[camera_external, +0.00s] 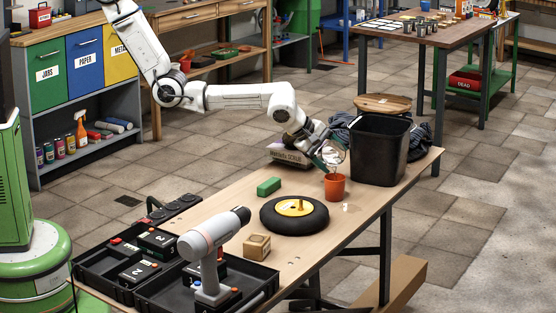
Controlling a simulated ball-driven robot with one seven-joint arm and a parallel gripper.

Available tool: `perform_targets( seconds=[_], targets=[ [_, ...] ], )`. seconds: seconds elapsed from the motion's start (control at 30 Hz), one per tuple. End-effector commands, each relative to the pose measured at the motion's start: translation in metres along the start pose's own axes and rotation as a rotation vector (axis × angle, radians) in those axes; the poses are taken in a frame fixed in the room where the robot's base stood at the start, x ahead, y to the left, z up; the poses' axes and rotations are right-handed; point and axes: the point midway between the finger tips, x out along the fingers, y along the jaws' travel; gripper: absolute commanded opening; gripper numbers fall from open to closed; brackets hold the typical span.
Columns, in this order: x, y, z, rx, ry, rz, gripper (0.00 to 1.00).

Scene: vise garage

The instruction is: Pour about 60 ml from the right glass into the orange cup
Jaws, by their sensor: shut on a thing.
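The orange cup (335,187) stands upright on the wooden table (234,199), in front of the black bin. My gripper (332,155) is shut on a clear glass (333,158) just above the cup. The glass looks tilted, with its lower part close over the cup's mouth. It is too small and see-through to tell how much liquid it holds or whether any is flowing. A small pale glint shows on the table right of the cup. I see no second glass clearly.
A black bin (380,150) stands close behind and right of the cup. A black wheel with a yellow hub (294,208), a green block (269,187) and a small cardboard box (257,246) lie to the left. A drill (210,260) stands at the near end.

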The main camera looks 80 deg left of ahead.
Motion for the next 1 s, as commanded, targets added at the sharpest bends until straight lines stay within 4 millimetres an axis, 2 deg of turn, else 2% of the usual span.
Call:
perform_targets(
  seconds=[1.0],
  targets=[
    [-0.0067, 0.0068, -0.001, 0.085, 0.082, 0.032, 0.29]
  ],
)
